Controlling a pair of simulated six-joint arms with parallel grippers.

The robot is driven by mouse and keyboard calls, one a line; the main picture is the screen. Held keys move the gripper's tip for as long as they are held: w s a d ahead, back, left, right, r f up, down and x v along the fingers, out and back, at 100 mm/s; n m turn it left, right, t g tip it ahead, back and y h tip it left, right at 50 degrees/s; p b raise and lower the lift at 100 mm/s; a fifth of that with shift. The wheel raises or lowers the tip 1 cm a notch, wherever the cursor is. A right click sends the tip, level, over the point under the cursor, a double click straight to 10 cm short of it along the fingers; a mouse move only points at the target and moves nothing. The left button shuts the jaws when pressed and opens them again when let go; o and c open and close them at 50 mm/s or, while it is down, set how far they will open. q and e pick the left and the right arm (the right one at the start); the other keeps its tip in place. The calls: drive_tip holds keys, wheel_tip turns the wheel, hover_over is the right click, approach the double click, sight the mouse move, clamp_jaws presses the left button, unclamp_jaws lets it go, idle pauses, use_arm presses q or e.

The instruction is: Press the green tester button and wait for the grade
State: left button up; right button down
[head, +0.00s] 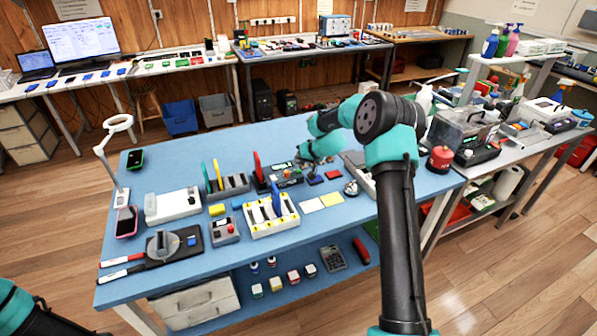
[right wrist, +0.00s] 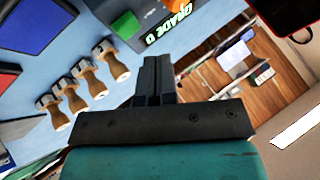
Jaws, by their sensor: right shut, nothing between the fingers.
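The dark tester (head: 288,177) stands on the blue bench in the head view, near its middle. In the right wrist view its green button (right wrist: 127,23) shows at the top, and a lit green display (right wrist: 182,20) reads "GRADE" with a letter that looks like D. My right gripper (head: 302,164) is over the tester's back side; in the right wrist view its fingers (right wrist: 156,62) are shut and empty, a little apart in the picture from the button. A red phone-like slab (head: 257,166) stands at the tester's left. My left arm shows only at the lower left; its gripper is out of view.
A white-and-yellow rack (head: 270,229), a grey rack (head: 230,187) with upright phones and a control box with a red button (head: 224,230) stand left of the tester. Yellow and white cards (head: 331,199) lie in front. Small wooden-handled pieces (right wrist: 97,85) lie close by.

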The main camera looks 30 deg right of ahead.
sight(300, 170)
drive_tip(key=shift+f, duration=0.65)
drive_tip(key=shift+f, duration=0.15)
idle(1.5)
drive_tip(key=shift+f, duration=0.25)
drive_tip(key=shift+f, duration=0.5)
idle(1.1)
drive_tip(key=shift+r, duration=0.9)
drive_tip(key=shift+r, duration=0.1)
drive_tip(key=shift+r, duration=2.45)
